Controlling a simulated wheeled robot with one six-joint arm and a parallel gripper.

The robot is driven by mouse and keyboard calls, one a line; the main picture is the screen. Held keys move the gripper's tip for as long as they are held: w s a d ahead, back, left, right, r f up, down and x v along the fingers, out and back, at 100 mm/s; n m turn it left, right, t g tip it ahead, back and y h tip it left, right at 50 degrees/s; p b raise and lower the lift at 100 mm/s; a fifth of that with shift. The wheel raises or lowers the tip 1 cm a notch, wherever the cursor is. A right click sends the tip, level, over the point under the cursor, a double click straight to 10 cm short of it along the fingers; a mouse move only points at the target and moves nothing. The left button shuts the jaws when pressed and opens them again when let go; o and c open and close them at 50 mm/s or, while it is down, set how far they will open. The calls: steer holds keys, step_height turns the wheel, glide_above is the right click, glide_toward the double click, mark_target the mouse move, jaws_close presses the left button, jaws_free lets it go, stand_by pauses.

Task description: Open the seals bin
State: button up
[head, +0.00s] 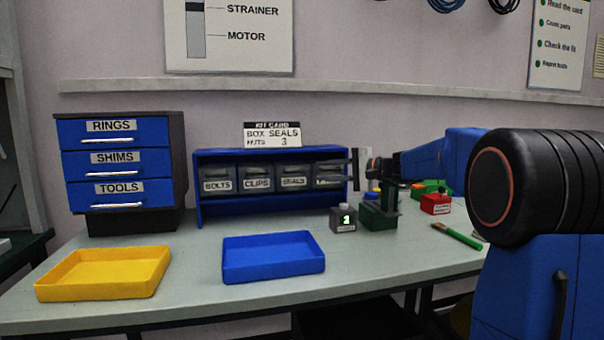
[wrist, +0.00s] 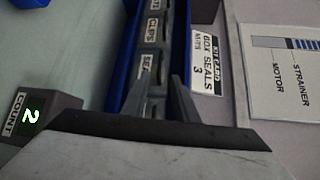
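The seals bin (head: 293,174) is a dark grey bin with a white SEALS label, in the blue rack (head: 198,190) at the back of the table. Its front looks closed, flush with its neighbours. In the wrist view the seals bin (wrist: 146,66) shows just ahead of my fingers, its label partly cut off. My gripper (head: 350,169) is at the right end of the rack, in front of the fourth bin, whose label it partly hides. In the wrist view my gripper (wrist: 162,98) has its two fingers apart, with nothing seen held between them.
The bolts bin (head: 217,178) and clips bin (head: 256,177) are left of the seals bin. A counter box (head: 343,219) reading 2 and a green block (head: 378,217) stand near my arm. A blue tray (head: 273,262) and yellow tray (head: 104,278) lie in front. A card (head: 272,135) tops the rack.

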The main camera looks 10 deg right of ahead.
mark_target(299, 172)
steer(key=x, duration=0.9)
steer(key=shift+a, duration=0.1)
jaws_close()
stand_by(1.2)
